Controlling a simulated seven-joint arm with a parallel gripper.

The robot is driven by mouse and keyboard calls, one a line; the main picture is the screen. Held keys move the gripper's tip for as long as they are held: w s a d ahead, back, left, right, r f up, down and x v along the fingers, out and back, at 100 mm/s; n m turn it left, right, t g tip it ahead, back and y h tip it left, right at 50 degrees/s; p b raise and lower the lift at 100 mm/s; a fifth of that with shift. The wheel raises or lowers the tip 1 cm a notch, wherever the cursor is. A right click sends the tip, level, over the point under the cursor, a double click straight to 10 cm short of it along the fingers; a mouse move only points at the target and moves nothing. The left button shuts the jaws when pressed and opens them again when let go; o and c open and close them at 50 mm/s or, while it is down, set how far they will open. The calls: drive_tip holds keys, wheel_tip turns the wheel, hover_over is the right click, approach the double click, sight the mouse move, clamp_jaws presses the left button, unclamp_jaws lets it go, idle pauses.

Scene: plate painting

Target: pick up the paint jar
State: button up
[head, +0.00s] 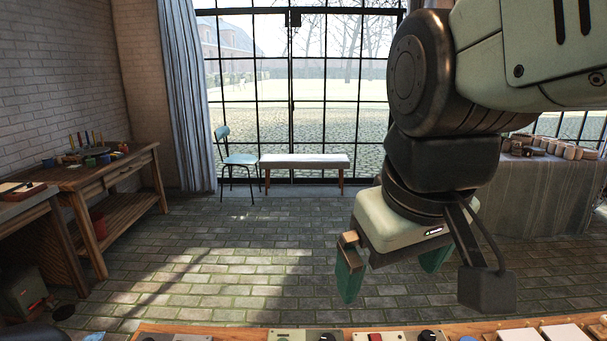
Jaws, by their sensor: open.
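My gripper (393,272) hangs in the right half of the head view, above and beyond the near table (220,329). Its two green fingers are spread apart and nothing shows between them. I cannot make out for sure which thing is the paint jar. Several small coloured pots (88,160) stand on the wooden workbench at the far left, well away from my gripper. Only the far strip of the near table shows, so most of its top is out of view.
Cut-off things line the near table: a red piece (375,337), a dark round knob-like piece (428,335) and white blocks (563,332). A wooden workbench (125,163) stands left. A chair (237,158) and bench (305,161) stand by the window. The brick floor between is clear.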

drive_tip(key=s+m, duration=0.1)
drive_tip(key=s+d+m+t, duration=0.1)
drive_tip(key=s+m, duration=0.1)
drive_tip(key=shift+s+d+r+t, duration=0.2)
drive_tip(key=shift+s+d+t, duration=0.1)
drive_tip(key=shift+s+t, duration=0.1)
drive_tip(key=shift+c, duration=1.3)
drive_tip(key=shift+w, duration=0.1)
